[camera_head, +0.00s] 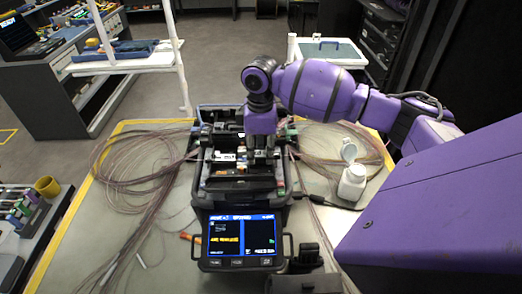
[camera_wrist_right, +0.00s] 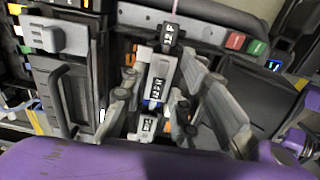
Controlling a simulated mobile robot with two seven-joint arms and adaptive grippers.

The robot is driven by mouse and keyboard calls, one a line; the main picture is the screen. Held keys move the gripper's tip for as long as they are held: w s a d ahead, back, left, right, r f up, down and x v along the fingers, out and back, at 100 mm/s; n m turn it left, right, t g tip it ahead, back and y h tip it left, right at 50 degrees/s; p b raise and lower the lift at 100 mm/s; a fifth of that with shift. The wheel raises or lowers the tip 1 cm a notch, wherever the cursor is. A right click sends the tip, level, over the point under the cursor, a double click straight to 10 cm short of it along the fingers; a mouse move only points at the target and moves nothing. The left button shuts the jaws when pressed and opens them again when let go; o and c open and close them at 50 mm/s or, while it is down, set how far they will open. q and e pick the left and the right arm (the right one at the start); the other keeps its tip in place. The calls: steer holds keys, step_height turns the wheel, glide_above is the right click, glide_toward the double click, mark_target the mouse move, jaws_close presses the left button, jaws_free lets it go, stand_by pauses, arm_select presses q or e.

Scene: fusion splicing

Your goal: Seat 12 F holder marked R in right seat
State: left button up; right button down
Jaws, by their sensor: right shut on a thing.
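The fusion splicer (camera_head: 199,197) stands on the table with its lid raised and its lit screen (camera_head: 240,240) toward me. My right gripper (camera_head: 261,156) reaches down into the right side of its work area. In the right wrist view my gripper's fingers (camera_wrist_right: 162,95) stand on both sides of a pale grey holder with a dark label (camera_wrist_right: 157,84) and are shut on it. The label's small print is hard to read. Another dark marked piece (camera_wrist_right: 171,38) lies in line above it. Whether the holder lies flat in the right seat is hidden. My left gripper is out of view.
Coiled fibre cables (camera_head: 135,170) lie left of the splicer, and more (camera_head: 325,145) lie to its right. A white bottle (camera_head: 352,183) stands at the right, close to my arm. Red and green buttons (camera_wrist_right: 235,41) show in the wrist view.

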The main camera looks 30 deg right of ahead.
mark_target(259, 153)
steer(key=shift+s+a+f, duration=0.1)
steer(key=shift+s+f, duration=0.1)
steer(key=shift+f, duration=0.35)
steer(key=shift+s+a+f, duration=0.1)
steer(key=shift+s+f, duration=0.05)
steer(key=shift+f, duration=0.35)
steer(key=c, duration=1.4)
jaws_free()
steer(key=shift+o, duration=0.6)
steer(key=shift+w+d, duration=0.15)
steer(key=shift+w, duration=0.15)
steer(key=shift+w+r, duration=0.1)
steer(key=shift+r, duration=0.15)
steer(key=shift+r, duration=0.1)
steer(key=shift+r, duration=0.35)
step_height(259, 153, up, 11)
steer(key=shift+r, duration=0.15)
